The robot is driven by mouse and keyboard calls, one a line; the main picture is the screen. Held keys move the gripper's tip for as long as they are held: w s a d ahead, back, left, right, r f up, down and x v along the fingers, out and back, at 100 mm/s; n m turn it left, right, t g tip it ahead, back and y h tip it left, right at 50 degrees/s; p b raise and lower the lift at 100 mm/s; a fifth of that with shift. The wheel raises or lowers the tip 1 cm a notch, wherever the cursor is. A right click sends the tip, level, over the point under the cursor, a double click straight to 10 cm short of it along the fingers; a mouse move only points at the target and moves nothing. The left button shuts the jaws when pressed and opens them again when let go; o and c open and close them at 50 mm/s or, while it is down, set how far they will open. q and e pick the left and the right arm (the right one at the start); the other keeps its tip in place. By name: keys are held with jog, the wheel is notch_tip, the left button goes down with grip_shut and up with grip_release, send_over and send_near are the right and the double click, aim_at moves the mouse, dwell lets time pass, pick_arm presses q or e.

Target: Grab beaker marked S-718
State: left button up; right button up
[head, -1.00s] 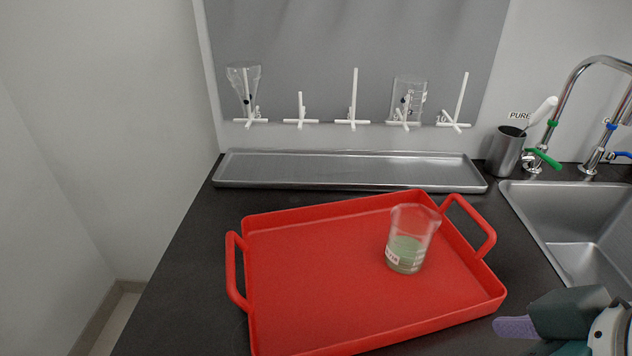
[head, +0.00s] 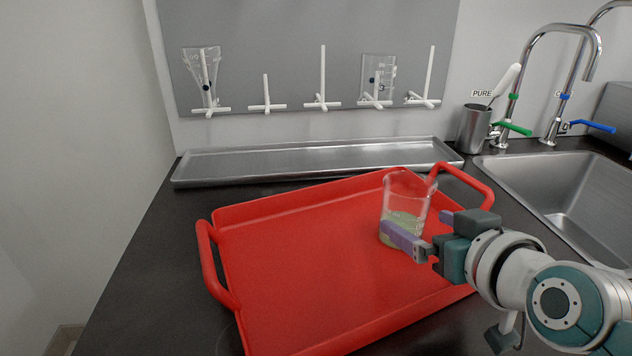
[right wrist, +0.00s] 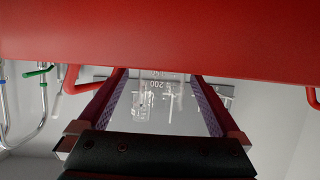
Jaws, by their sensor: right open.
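A clear glass beaker (head: 407,190) with greenish-grey contents stands upright in the red tray (head: 290,270), toward its right side. The finger of my gripper covers part of its lower side, and I cannot read its label now. My right gripper (head: 420,227) is open at the beaker's near right side, with one finger in front of it. In the right wrist view the beaker (right wrist: 160,85), with upside-down graduation marks, shows faintly between the open fingers (right wrist: 157,78). I cannot tell whether they touch it. My left gripper is not in view.
A long metal tray (head: 320,160) lies behind the red tray. Glassware hangs on a wall rack (head: 322,104). A metal cup (head: 474,128), taps (head: 514,90) and a sink (head: 570,200) are at the right. Bare counter (head: 140,270) lies left of the red tray.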

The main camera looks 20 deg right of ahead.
aim_at(403, 216)
jog(key=x, duration=0.1)
jog(key=b+x, duration=0.1)
jog(key=x, duration=0.2)
jog(key=shift+w+a+f+b, duration=0.25)
jog(key=shift+b, duration=0.05)
jog(key=shift+w+d+f, duration=0.1)
jog(key=shift+w, duration=0.25)
jog(key=c, duration=1.3)
